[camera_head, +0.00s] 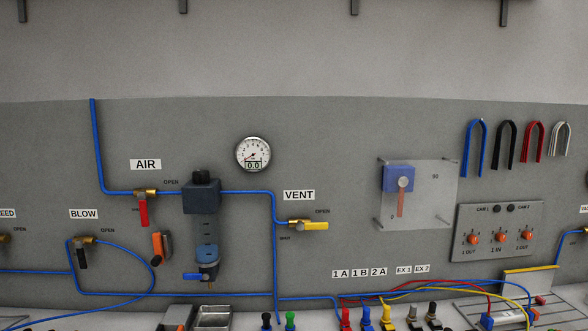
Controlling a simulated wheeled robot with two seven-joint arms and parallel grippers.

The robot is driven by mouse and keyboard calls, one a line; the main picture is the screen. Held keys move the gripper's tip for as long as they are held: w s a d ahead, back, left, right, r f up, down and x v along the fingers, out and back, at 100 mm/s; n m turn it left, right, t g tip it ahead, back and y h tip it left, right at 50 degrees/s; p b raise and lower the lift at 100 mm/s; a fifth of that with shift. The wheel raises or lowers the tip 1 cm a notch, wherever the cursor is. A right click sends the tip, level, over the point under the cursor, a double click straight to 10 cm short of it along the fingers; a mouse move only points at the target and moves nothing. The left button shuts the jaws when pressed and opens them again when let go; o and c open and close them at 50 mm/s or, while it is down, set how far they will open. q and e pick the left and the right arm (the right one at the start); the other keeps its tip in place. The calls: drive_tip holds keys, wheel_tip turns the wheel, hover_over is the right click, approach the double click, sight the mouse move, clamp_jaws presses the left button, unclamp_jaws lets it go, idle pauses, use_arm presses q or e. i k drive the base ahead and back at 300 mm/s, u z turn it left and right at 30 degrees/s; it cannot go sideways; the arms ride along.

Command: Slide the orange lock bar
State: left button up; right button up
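Two orange bar-like parts show on the grey wall panel, and I cannot tell for certain which is the lock bar. One is a short orange piece (158,245) with a dark edge, slightly tilted, left of the dark blue air unit (201,196). The other is a narrow upright orange bar (400,204) under a blue block (397,177), behind a clear plate (437,203) marked 0 and 90. Neither of my grippers is in view, and nothing touches either orange part.
A red AIR handle (143,212) hangs down and a yellow VENT handle (314,226) lies sideways. A gauge (253,154) reads 0.0. A box with orange knobs (499,231) is at right. Fittings, hoses and a metal tray (212,317) line the bottom edge.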

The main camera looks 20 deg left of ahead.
sight(159, 258)
drive_tip(key=u, duration=0.8)
drive_tip(key=i, duration=0.1)
drive_tip(key=u, duration=1.8)
